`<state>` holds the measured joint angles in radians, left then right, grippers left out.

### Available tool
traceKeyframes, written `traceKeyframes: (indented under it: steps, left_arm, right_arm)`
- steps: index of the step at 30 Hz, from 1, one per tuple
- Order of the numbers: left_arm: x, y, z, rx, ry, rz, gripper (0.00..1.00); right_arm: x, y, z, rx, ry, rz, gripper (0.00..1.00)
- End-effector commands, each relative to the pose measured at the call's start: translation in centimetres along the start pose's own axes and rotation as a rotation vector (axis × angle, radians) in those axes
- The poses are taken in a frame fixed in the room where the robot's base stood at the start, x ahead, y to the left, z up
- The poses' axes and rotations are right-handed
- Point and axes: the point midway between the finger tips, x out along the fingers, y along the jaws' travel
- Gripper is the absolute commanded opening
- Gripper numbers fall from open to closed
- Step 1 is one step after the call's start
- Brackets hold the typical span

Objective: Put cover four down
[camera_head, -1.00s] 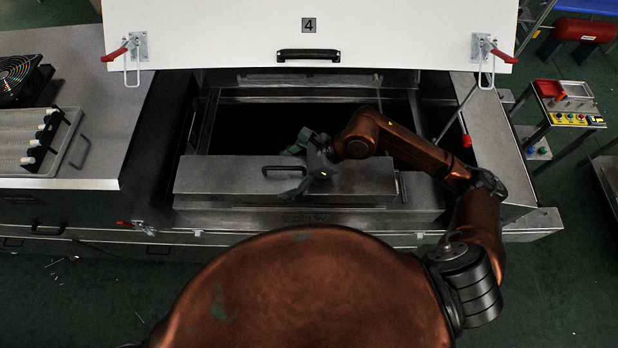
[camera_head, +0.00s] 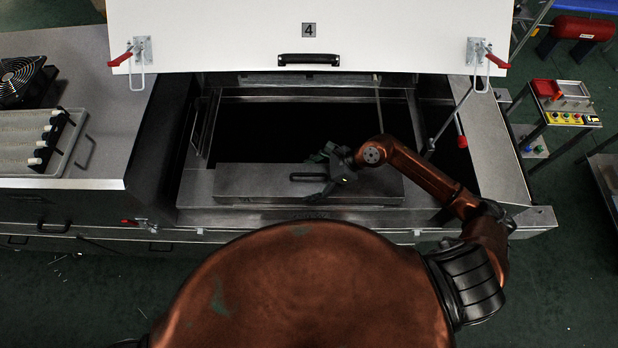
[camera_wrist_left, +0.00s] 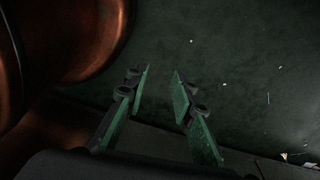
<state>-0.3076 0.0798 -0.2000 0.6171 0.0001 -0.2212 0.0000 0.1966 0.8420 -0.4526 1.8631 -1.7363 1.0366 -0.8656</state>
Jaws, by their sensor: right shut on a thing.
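Cover four (camera_head: 400,35) is the large white lid marked 4. It stands raised over the far side of the dark opening, with a black handle (camera_head: 308,59) near its lower edge. My right gripper (camera_head: 318,177) is at the near side of the opening, shut on the dark handle (camera_head: 302,177) of a grey metal panel (camera_head: 250,185). It is well apart from the white cover. My left gripper (camera_wrist_left: 160,72) shows only in the left wrist view, where its green-padded fingers are apart with nothing between them, above the dark floor.
Red-handled latches (camera_head: 130,52) (camera_head: 487,52) sit at the cover's lower corners. A strut with a red grip (camera_head: 461,138) leans at the opening's right side. A fan (camera_head: 22,78) and a tray (camera_head: 72,155) lie on the left top. A control stand (camera_head: 565,110) is at the right.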

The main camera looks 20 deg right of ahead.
Motion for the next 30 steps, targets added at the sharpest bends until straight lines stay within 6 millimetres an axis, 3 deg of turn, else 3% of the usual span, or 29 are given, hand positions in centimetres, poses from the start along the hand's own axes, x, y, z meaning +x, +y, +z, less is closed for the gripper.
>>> traceKeyframes:
  steps: [13,14,19,30]
  left_arm:
    - [0.9,-0.1,-1.3,0.003,0.016,-0.001,0.23]
    - [0.8,-0.1,-1.3,0.003,0.017,-0.001,0.23]
    - [0.7,-0.1,-1.3,0.003,0.016,-0.001,0.23]
    - [0.4,-0.1,-0.8,0.002,0.01,-0.001,0.23]
  right_arm:
    - [0.5,0.0,-0.3,-0.002,-0.002,-0.001,0.43]
    - [0.5,0.0,-0.5,-0.001,0.0,0.0,0.88]
    - [0.4,0.0,-0.4,-0.001,0.0,0.0,1.0]
    - [0.2,0.0,-0.1,0.0,0.0,0.0,1.0]
